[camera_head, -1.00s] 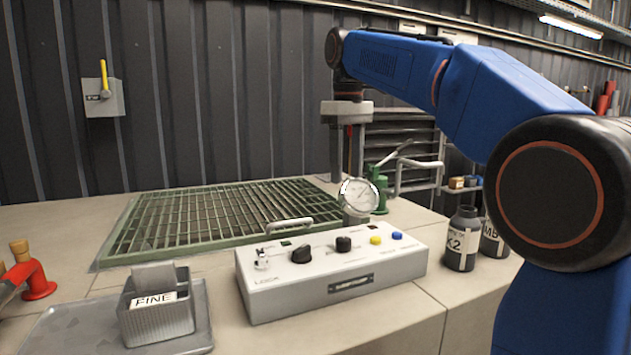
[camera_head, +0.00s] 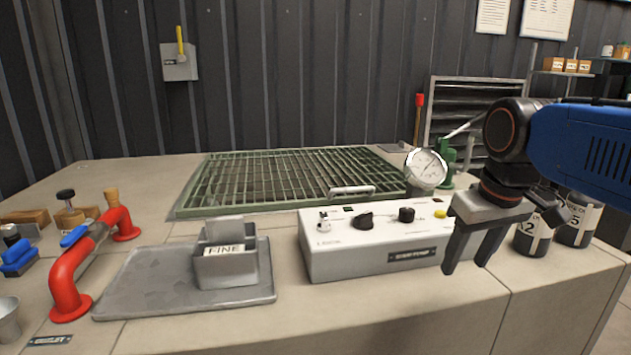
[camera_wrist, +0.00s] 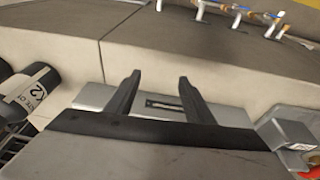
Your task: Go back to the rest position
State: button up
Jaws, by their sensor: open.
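My gripper (camera_head: 466,268) is in the head view at the right, pointing down, its two dark fingers apart with nothing between them. It hangs in front of the right end of the white control box (camera_head: 345,262) and hides part of it. The box has a black knob (camera_head: 364,221), a key switch, another black knob and a yellow button on top. In the wrist view my gripper (camera_wrist: 156,80) is also open and empty, with the box's front label (camera_wrist: 163,102) showing between the fingers.
A grey container marked FINE (camera_head: 226,268) stands on a metal tray (camera_head: 130,290). A red pipe (camera_head: 68,278) is at the left. A gauge (camera_head: 426,169) stands behind the box. Dark bottles (camera_head: 532,238) stand at the right, close to my arm. A green grating (camera_head: 215,212) lies behind.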

jog(key=s+f+m, duration=0.1)
jog(key=s+f, duration=0.4)
jog(key=f, duration=0.2)
jog(key=s+d+f+m+t, duration=0.1)
jog(key=s+f, duration=0.4)
jog(key=f, duration=0.3)
jog(key=shift+s+d+f+t, duration=0.25)
jog(key=shift+f+t, duration=0.05)
dwell(0.8)
